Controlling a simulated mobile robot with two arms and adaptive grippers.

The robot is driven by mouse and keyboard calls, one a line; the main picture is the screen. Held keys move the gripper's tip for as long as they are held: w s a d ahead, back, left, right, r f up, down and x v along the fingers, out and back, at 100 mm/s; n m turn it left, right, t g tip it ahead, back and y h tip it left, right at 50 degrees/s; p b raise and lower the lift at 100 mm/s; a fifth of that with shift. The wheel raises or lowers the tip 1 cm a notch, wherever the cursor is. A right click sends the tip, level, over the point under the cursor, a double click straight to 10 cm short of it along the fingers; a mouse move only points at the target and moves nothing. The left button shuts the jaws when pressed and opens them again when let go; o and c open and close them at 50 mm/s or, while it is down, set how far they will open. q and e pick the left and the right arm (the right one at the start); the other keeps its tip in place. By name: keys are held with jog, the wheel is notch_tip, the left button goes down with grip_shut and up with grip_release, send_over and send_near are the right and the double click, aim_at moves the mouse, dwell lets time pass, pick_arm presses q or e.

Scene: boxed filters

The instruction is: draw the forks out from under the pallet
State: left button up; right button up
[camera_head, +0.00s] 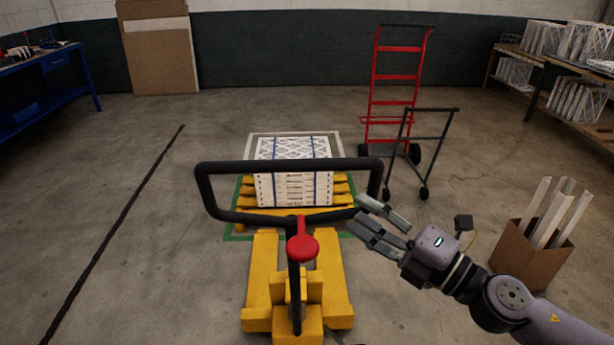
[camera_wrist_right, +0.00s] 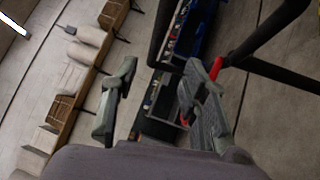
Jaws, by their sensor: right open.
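The yellow pallet jack (camera_head: 298,321) stands in front of me, its two forks (camera_head: 264,266) running away to the near edge of the yellow pallet (camera_head: 340,198). I cannot tell how far the fork tips reach under it. The pallet bears a stack of white boxed filters (camera_head: 291,188) with blue straps. The black loop handle (camera_head: 285,167) of the jack stands upright, with a red knob (camera_head: 302,247) below. My right gripper (camera_head: 385,216) is open and empty, just right of the loop. In the wrist view its fingers (camera_wrist_right: 160,98) are apart. My left gripper is out of view.
A red hand truck (camera_head: 396,77) and a black wheeled frame (camera_head: 432,110) stand behind right. A cardboard box (camera_head: 530,262) of white strips stands at right. A blue bench (camera_head: 50,75) is far left. The floor left of the jack is clear.

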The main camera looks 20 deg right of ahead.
aim_at(297, 169)
jog(key=p+x, duration=0.8)
jog(key=x, duration=0.8)
jog(key=shift+w+a+r, duration=0.1)
jog(key=shift+w+r, duration=0.05)
jog(key=shift+r, duration=0.05)
jog(key=shift+w+a+f+p, duration=0.1)
jog(key=shift+w+a+p, duration=0.2)
jog(key=shift+w+p, duration=0.15)
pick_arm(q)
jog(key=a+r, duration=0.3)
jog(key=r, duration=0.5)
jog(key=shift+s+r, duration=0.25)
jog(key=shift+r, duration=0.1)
pick_arm(e)
jog(key=shift+c, duration=0.3)
grip_shut()
